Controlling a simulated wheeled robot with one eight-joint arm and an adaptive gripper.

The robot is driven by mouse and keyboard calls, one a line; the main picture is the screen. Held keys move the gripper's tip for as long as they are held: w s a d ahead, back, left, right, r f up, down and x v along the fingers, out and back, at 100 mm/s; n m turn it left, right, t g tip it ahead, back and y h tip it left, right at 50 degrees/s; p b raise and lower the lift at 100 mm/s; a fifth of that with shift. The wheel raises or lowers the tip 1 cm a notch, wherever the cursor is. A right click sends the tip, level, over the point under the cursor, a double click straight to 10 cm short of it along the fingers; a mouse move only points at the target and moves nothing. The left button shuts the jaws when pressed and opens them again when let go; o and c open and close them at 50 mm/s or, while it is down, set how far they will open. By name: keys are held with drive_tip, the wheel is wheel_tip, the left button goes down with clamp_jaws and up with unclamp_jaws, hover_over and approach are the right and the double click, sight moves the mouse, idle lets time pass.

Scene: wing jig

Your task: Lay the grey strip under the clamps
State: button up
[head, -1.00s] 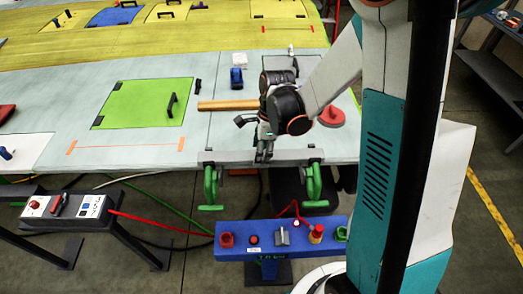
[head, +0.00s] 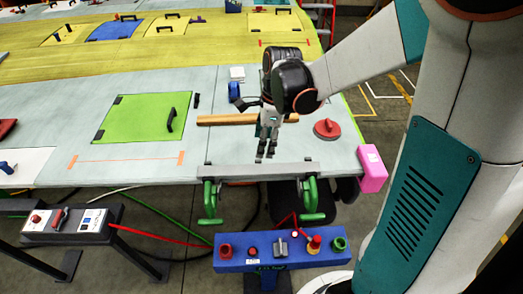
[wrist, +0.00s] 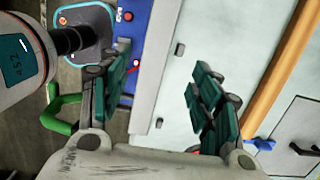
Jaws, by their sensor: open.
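The grey strip (head: 258,172) lies along the front edge of the pale table panel, its ends at the two green clamps. The left clamp (head: 210,200) and right clamp (head: 310,197) hang at the table edge. I cannot tell whether their jaws sit over the strip. In the wrist view the strip (wrist: 160,50) runs as a light grey band behind the fingers, with one green clamp (wrist: 62,115) at the left. My gripper (head: 266,153) is open and empty, just behind and above the strip. Its two fingers (wrist: 165,98) stand wide apart in the wrist view.
A wooden bar (head: 240,119) lies behind my gripper, and a red round handled piece (head: 327,130) lies to its right. A pink box (head: 372,168) is at the right table corner. A blue control box (head: 280,255) stands below the clamps. A green panel (head: 140,130) is left.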

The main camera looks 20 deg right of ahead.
drive_tip(key=s+r+n+t+h, duration=0.1)
drive_tip(key=s+r+n+t, duration=0.2)
drive_tip(key=s+r+n, duration=0.3)
drive_tip(key=s+a+r+n+t, duration=0.1)
drive_tip(key=s+r+n+t, duration=0.2)
drive_tip(key=n, duration=1.2)
drive_tip(key=s+r, duration=0.3)
drive_tip(key=s, duration=0.2)
drive_tip(key=shift+s+a+n+t+h, duration=0.2)
drive_tip(key=shift+s+n+t+h, duration=0.1)
drive_tip(key=shift+h, duration=0.1)
drive_tip(key=shift+w+r, duration=0.1)
drive_tip(key=shift+w, duration=0.05)
